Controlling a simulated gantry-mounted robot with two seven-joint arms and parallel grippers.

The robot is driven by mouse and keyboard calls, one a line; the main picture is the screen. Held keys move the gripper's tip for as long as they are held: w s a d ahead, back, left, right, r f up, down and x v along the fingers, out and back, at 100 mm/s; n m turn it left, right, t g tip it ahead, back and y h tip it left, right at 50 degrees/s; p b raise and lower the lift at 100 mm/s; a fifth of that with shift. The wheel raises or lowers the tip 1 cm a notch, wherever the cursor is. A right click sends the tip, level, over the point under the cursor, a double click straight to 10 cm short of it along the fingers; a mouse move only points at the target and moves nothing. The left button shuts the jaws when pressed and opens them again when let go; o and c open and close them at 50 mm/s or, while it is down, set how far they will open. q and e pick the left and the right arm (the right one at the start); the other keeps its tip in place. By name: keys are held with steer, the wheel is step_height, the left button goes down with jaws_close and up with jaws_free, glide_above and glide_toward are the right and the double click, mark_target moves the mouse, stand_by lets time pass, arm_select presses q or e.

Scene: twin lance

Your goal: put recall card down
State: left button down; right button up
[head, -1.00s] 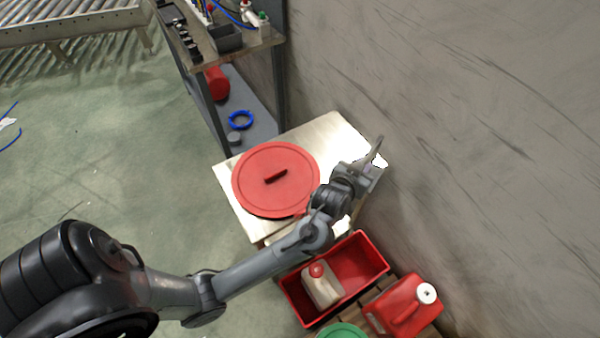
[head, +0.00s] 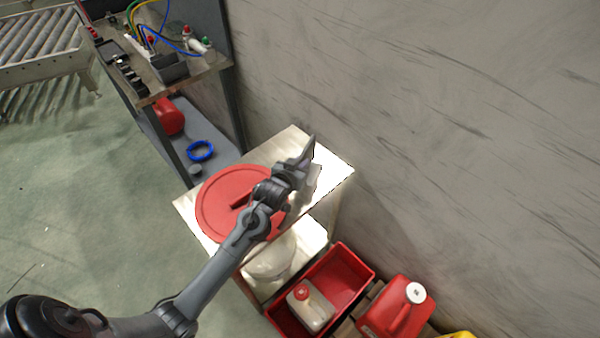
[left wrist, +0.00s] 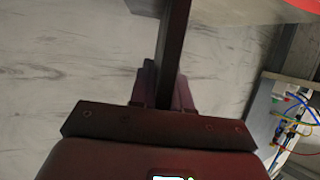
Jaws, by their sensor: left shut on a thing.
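My left gripper (head: 297,165) is over the back part of a pale table (head: 332,170), beside the round red lid (head: 222,205). It is shut on a thin flat piece (head: 309,148) that stands up edge-on at its tip. This seems to be the recall card, but its face does not show. In the left wrist view, a narrow dark strip (left wrist: 174,45) sticks out from the gripper (left wrist: 163,88). Whether the piece touches the table cannot be told. My right gripper is not in view.
The forearm passes over the lid. A red bin (head: 352,262) with a white bottle (head: 309,308) and a red canister (head: 397,308) stand in front. A workbench (head: 205,68) is at the back left. The grey wall (head: 430,150) is close behind the table. The table's right back corner looks bare.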

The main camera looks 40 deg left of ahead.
mark_target(314, 169)
arm_select(q)
steer(key=shift+f+b, duration=0.5)
steer(key=shift+f, duration=1.45)
steer(key=shift+f, duration=0.1)
steer(key=c, duration=1.1)
jaws_free()
steer(key=shift+f, duration=0.1)
